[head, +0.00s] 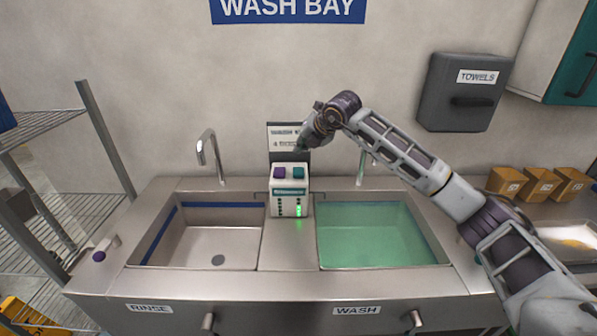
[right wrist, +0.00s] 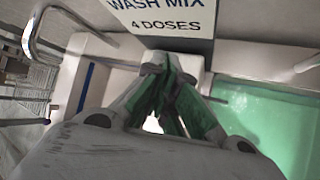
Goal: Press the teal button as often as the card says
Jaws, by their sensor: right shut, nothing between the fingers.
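The dispenser (head: 290,207) is a white box between the two sinks. Its top carries a teal button (head: 298,173) on the right and a purple button (head: 280,172) on the left. Its front has two columns of lights, with green lit in the right one. The card (head: 285,130) stands behind it and reads "WASH MIX 4 DOSES" in the right wrist view (right wrist: 165,15). My right gripper (head: 302,146) is shut and empty, above the teal button and apart from it. In the right wrist view its fingers (right wrist: 168,80) hide the buttons. My left gripper is out of view.
The left sink (head: 165,235) is empty; the right sink (head: 318,235) holds green liquid. Taps (head: 206,150) rise behind them. A grey towel box (head: 460,92) hangs on the wall. Small cardboard boxes (head: 540,182) stand at right, and a wire rack (head: 40,140) at left.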

